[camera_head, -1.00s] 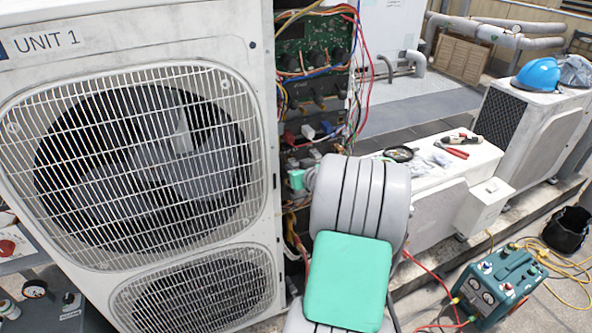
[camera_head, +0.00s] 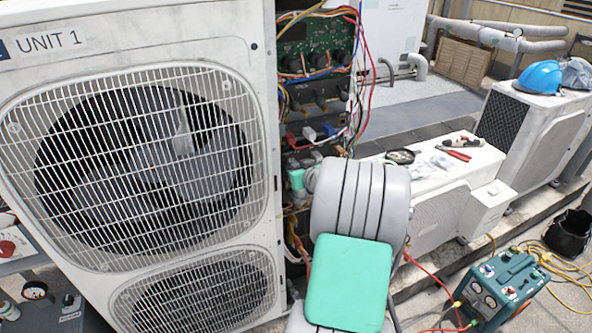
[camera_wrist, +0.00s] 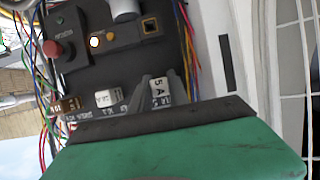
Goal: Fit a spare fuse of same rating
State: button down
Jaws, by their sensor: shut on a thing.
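In the wrist view, a pale fuse marked "5 A" (camera_wrist: 158,91) sits between the two dark grey fingers of my gripper (camera_wrist: 161,87). The fingers are shut on it, close to the dark panel. A white fuse-like block (camera_wrist: 104,98) and a brown one (camera_wrist: 71,104) stand in a row to its left. The labels under them are too small to read. The lower end of the held fuse is hidden, so I cannot tell if it is seated. In the head view, my arm hides the fingers at the open cabinet (camera_head: 318,95) of Unit 1.
Loose coloured wires hang beside the panel, close to the fingers. Pliers (camera_head: 459,155) and small bags lie on the low white unit. A teal recovery machine (camera_head: 500,285) stands on the floor.

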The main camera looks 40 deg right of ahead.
jog(key=shift+w+d, duration=0.1)
jog(key=shift+w, duration=0.25)
jog(key=c, duration=1.2)
grip_release()
